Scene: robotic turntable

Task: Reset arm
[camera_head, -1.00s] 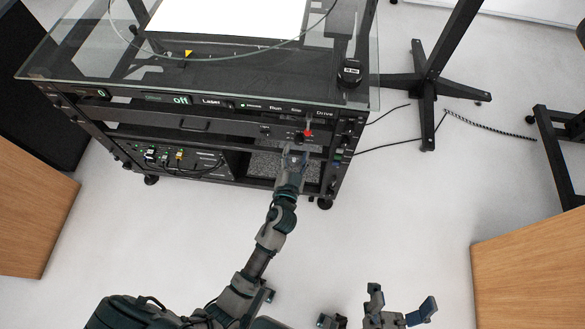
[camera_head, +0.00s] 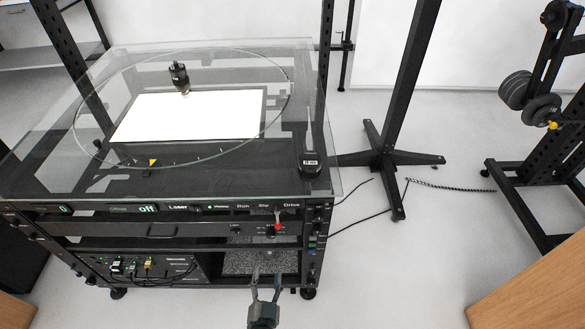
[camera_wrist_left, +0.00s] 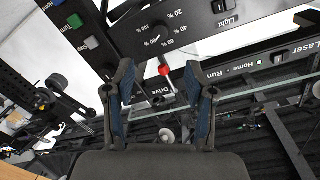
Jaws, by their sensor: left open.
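My left gripper (camera_head: 267,277) is open in front of the rack's lower right part, below the red-tipped switch (camera_head: 277,227) of the Drive panel. No object shows between its fingers. In the left wrist view both fingers of the left gripper (camera_wrist_left: 158,82) stand apart, and the red tip (camera_wrist_left: 164,70) shows between them in the picture, beyond the fingers. I cannot tell the exact gap. My right gripper is not in view.
The rack carries a glass top (camera_head: 310,183) with a white plate (camera_head: 190,115) and a small black cylinder (camera_head: 311,161). A black stand (camera_head: 385,155) is to the right, with cables on the floor. Wooden panels (camera_head: 535,290) edge the lower right. Pale floor lies between.

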